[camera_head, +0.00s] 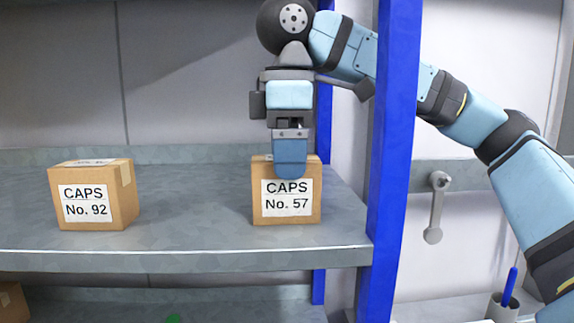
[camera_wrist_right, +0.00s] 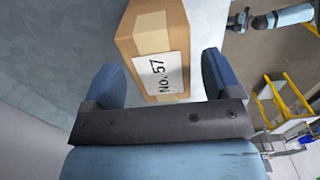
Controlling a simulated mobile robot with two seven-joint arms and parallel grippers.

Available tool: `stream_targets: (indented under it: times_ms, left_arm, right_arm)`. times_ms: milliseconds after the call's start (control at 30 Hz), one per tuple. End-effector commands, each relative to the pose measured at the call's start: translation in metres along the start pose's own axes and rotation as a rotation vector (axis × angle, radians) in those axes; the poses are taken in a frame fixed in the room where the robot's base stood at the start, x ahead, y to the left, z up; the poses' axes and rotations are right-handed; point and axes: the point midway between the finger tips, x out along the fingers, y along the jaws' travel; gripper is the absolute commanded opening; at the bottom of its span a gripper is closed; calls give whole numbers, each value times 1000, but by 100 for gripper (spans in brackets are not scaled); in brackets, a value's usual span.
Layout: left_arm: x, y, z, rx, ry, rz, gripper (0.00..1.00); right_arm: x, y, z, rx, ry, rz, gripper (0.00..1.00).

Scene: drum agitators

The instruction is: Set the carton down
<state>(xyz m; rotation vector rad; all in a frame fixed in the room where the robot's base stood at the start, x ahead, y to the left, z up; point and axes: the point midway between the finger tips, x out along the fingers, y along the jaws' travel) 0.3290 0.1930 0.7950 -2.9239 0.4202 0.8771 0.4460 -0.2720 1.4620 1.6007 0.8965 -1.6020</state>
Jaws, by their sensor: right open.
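A brown carton (camera_head: 286,212) labelled "CAPS No. 57" stands upright on the grey metal shelf (camera_head: 190,256), near its right end. My right gripper (camera_head: 291,172) points down at the carton from above, and its blue finger covers the middle of the carton's upper edge. In the right wrist view, the carton (camera_wrist_right: 158,50) lies between and beyond the two blue fingers of my right gripper (camera_wrist_right: 160,85). The fingers are spread, with gaps beside the carton. My left gripper does not show.
A second carton (camera_head: 92,195), labelled "CAPS No. 92", stands on the shelf to the left, with bare shelf between the two. A blue upright post (camera_head: 394,160) stands right of the shelf, close to my right arm. A yellow ladder (camera_wrist_right: 283,105) shows in the right wrist view.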

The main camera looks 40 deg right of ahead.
Motion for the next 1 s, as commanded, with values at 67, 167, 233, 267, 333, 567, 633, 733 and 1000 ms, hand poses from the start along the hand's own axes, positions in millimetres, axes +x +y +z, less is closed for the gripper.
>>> stream_targets:
  times_ms: [67,167,233,267,333,567,633,733,1000]
  left_arm:
    - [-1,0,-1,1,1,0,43]
    - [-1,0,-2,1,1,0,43]
    - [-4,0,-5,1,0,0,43]
    - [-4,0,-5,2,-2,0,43]
    - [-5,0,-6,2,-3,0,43]
    - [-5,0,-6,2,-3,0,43]
    - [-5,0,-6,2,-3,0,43]
    - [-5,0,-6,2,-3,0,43]
    - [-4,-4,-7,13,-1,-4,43]
  right_arm:
    - [-16,0,-1,-1,2,0,84]
    - [-34,0,-1,-1,2,-1,84]
    - [-48,0,0,1,1,1,84]
    - [-51,0,0,1,1,2,84]
    - [-57,0,0,0,1,1,84]
    - [-61,0,0,0,0,-1,84]
    - [-61,0,0,0,0,-1,84]
    - [-61,0,0,0,0,-1,84]
    - [-61,2,0,4,11,1,84]
